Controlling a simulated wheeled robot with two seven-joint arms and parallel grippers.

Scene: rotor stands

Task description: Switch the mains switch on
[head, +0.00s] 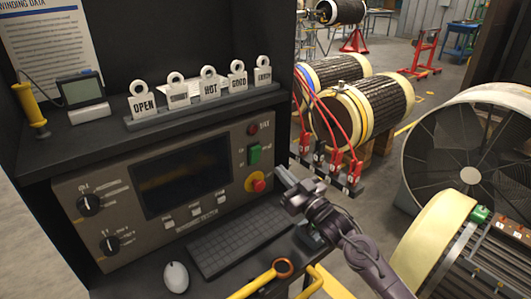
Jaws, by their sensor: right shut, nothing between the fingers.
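The grey tester panel (150,225) stands on the desk at the left, with a dark blank screen (180,178). At its right end are a small dark red lamp (253,129), a green switch (254,155) that looks like the mains switch, and a red stop button on a yellow base (257,183). I cannot read the switch's position. My right gripper (284,182) is shut and empty. It is just right of the red button and lower right of the green switch, apparently touching neither. My left gripper is out of view.
Two black knobs (91,204) are on the panel's left. A keyboard (240,240) and white mouse (175,277) lie in front. Label tags (210,82) stand on the shelf above. Rotors with red clamps (345,180) are behind; a large fan (470,150) is at right.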

